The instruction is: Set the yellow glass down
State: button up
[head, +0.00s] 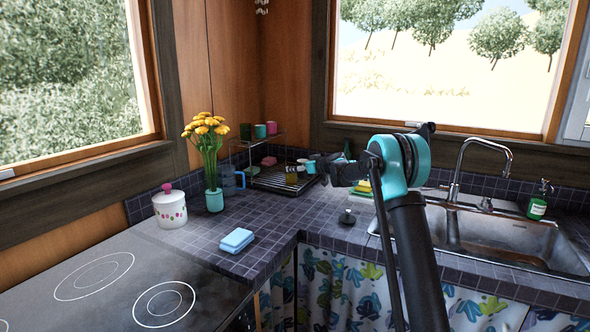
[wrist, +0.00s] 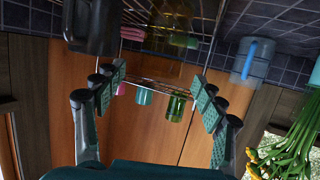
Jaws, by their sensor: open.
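The yellow glass (head: 291,176) is a small amber cup at the dish rack (head: 262,182) in the back corner of the counter. In the wrist view the see-through yellow glass (wrist: 168,38) is near the top middle, over the rack's wires. My gripper (head: 303,168) reaches left to the rack, close beside the glass. In the wrist view my gripper (wrist: 160,92) has its two padded fingers spread wide, with nothing pinched between them. The glass appears in line with the gap, apart from both pads. Its contact with the rack is not clear.
Green (wrist: 176,106), teal (wrist: 144,96) and pink cups sit on the rack's upper shelf. A dark vessel (wrist: 92,25) is near one finger. A blue pitcher (head: 232,181) and flower vase (head: 214,199) stand left of the rack. Counter around the blue sponges (head: 237,240) is clear.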

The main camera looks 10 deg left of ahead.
jog(key=v, duration=0.9)
jog(key=shift+d, duration=0.2)
jog(key=shift+s, duration=0.15)
